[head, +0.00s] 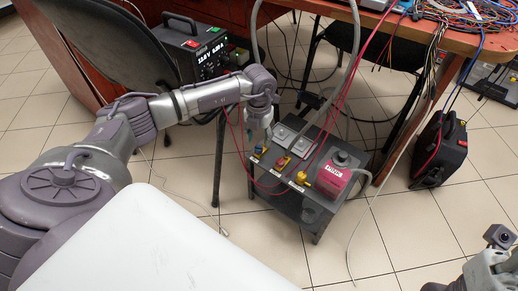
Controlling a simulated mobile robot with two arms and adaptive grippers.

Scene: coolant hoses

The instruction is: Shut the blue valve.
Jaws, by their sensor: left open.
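The blue valve (259,150) is a small blue handle at the left end of the front row on a low dark stand (317,222). My left gripper (266,132) points down just above and behind it. It is open, with nothing seen between its fingers. The fingers are small here, and I cannot tell whether they touch the handle. Whether the handle lies along or across its pipe is too small to tell. My right gripper is not in view; only part of my right arm shows at the lower right.
A red valve (282,162) and a yellow valve (300,178) sit to the right of the blue one. A maroon pump (334,176) stands at the stand's right. Red and grey hoses loop over the stand. A black chair (117,50) stands behind my left arm.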

